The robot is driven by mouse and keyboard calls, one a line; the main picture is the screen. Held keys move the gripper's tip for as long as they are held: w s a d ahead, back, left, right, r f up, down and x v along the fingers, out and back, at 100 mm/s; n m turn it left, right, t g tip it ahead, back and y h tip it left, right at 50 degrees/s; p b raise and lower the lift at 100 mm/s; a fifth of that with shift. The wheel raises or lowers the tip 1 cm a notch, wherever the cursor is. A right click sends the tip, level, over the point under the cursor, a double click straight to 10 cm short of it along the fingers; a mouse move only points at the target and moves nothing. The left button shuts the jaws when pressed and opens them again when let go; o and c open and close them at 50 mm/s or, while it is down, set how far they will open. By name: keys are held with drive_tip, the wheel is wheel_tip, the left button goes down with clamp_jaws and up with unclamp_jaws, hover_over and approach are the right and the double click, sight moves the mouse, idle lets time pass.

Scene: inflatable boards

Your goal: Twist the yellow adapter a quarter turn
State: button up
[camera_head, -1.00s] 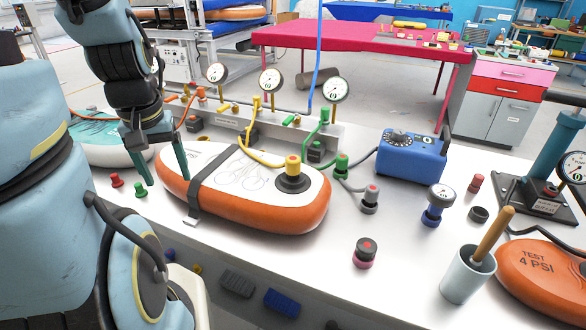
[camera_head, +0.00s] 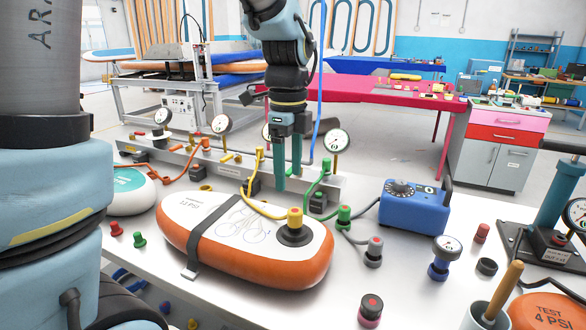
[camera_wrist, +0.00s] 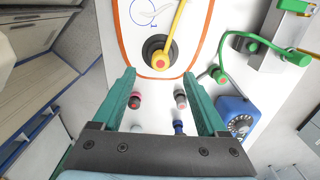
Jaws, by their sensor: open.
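The yellow adapter (camera_head: 295,217) has an orange-red top and stands upright in the black round valve (camera_head: 294,236) on the orange-rimmed white board (camera_head: 230,231). A yellow hose (camera_head: 259,209) runs from it to the manifold at the back. In the wrist view the adapter (camera_wrist: 160,61) lies just beyond the fingertips, centred between them. My gripper (camera_head: 287,184) has teal fingers pointing down. It is open and empty, above the bench and apart from the adapter. In the wrist view its fingers (camera_wrist: 159,74) are spread wide.
A green fitting (camera_head: 344,215) with a green hose and a grey fitting (camera_head: 373,250) stand right of the board. A blue box with a dial (camera_head: 415,203) is farther right. The gauge manifold (camera_head: 233,169) runs along the back. A black strap (camera_head: 207,235) crosses the board.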

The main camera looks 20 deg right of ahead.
sight(293, 209)
drive_tip(key=shift+s+d+m, duration=0.15)
drive_tip(key=shift+d+m, duration=0.15)
drive_tip(key=shift+d, duration=0.1)
drive_tip(key=shift+f, duration=0.1)
wheel_tip(293, 209, down, 10)
drive_tip(key=shift+f+p, duration=0.2)
drive_tip(key=shift+p, duration=0.7)
clamp_jaws()
idle(0.3)
